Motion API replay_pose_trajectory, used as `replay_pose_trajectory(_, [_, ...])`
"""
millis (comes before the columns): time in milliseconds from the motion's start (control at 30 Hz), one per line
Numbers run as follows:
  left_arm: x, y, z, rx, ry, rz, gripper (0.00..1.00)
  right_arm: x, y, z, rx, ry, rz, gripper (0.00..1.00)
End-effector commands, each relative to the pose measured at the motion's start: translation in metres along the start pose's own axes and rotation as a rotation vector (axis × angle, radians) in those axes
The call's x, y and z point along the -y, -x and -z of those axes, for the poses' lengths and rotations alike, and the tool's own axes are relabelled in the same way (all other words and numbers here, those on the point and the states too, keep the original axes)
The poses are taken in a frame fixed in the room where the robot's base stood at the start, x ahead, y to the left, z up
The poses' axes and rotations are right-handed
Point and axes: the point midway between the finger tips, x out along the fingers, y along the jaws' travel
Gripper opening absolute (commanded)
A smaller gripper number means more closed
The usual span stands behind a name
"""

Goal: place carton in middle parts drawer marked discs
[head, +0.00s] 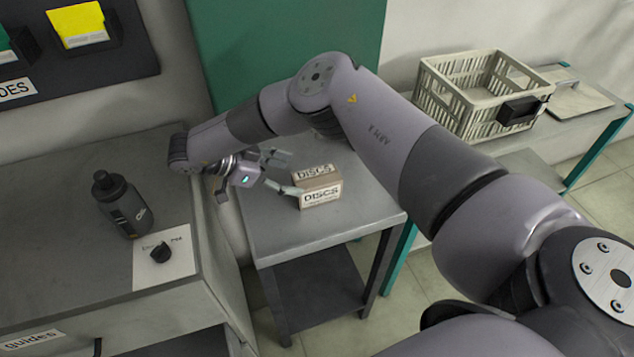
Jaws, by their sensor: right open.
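The carton (321,195) is a small brown box with white labels reading "DISCS" on its top and front. It stands upright on the small grey side table (352,218). My right gripper (293,172) is open at the carton's left, its fingers pointing toward it. The lower finger reaches the carton's left edge; I cannot tell if it touches. The upper finger is behind and left of the carton. No drawer marked discs shows; a drawer front at the bottom left bears a label (32,340) reading "guides". My left gripper is out of view.
A dark bottle (122,205) and a white card with a black knob (160,253) are on the grey cabinet top (60,225) at left. A cream crate (480,100) stands on a bench at back right. My right arm crosses above the side table.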

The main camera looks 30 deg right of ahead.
Motion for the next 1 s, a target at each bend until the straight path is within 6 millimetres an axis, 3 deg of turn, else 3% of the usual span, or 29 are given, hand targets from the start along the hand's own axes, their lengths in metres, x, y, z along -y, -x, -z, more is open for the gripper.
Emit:
replay_pose_trajectory(100, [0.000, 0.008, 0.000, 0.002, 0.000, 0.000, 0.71, -0.001, -0.020, 0.002, -0.001, 0.000, -0.002, 0.75])
replay_pose_trajectory(367, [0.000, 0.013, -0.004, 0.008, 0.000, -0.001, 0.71, -0.001, -0.040, 0.001, -0.001, 0.001, -0.001, 0.75])
replay_pose_trajectory(700, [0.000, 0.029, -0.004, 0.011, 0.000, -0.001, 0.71, -0.002, -0.085, 0.000, -0.001, 0.000, -0.001, 0.75])
replay_pose_trajectory(1000, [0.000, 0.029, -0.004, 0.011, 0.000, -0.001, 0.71, -0.002, -0.088, -0.001, 0.000, -0.001, 0.001, 0.73])
